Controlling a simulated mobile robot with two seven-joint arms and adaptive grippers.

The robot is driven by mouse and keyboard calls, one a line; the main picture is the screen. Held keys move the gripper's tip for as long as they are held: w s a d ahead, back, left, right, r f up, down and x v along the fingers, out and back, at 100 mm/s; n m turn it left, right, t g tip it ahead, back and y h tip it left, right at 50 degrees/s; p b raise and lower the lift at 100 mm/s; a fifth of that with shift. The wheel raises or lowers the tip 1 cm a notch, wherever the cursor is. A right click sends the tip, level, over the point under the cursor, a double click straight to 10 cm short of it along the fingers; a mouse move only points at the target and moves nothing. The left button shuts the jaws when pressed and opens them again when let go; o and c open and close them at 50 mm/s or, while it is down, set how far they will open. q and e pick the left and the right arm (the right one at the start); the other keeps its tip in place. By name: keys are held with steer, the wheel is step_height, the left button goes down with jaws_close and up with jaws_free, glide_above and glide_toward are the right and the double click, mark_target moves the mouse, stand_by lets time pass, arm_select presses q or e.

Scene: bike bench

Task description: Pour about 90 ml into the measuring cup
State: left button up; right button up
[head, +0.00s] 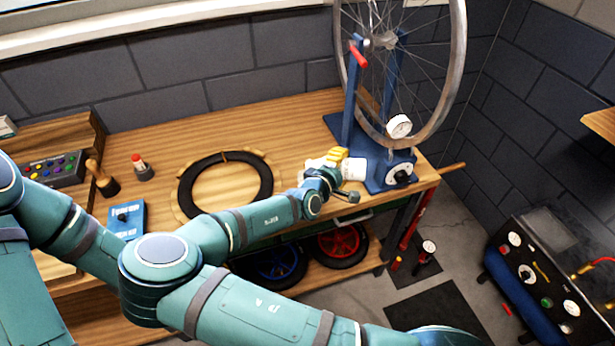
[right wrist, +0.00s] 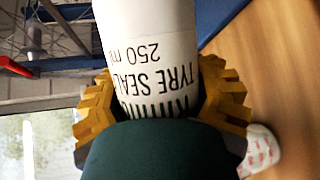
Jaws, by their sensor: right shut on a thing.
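My right gripper (head: 338,159), with yellow fingers, is shut around a white bottle (head: 354,169) above the bench's front right part. The right wrist view shows the bottle (right wrist: 150,45) large between the yellow fingers, with black lettering that reads "TYRE SEAL" and "250 ml". In the head view the bottle seems tipped well over towards the right; no liquid is seen coming out. A pale thing with red marks (right wrist: 262,150) stands on the bench beside the gripper; it may be the measuring cup, but it is partly hidden and I cannot tell. My left gripper is out of view.
A blue wheel stand (head: 345,110) with a wheel (head: 462,50) and gauge (head: 399,126) is close right of the gripper. A black tyre (head: 183,190), a red-topped item (head: 141,168) and a blue box (head: 127,218) lie left. Bare wood (head: 225,125) is free behind.

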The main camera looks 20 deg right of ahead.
steer(key=shift+w+r+b, duration=0.2)
steer(key=shift+b, duration=0.1)
stand_by(0.4)
steer(key=shift+s+d+f+m+y+p, duration=0.1)
steer(key=shift+f+m+y+p, duration=0.3)
steer(key=shift+p, duration=0.45)
steer(key=shift+f+m+y, duration=0.4)
steer(key=shift+f+m, duration=0.3)
steer(key=shift+f, duration=0.15)
steer(key=shift+f+b, duration=0.25)
steer(key=shift+b, duration=0.15)
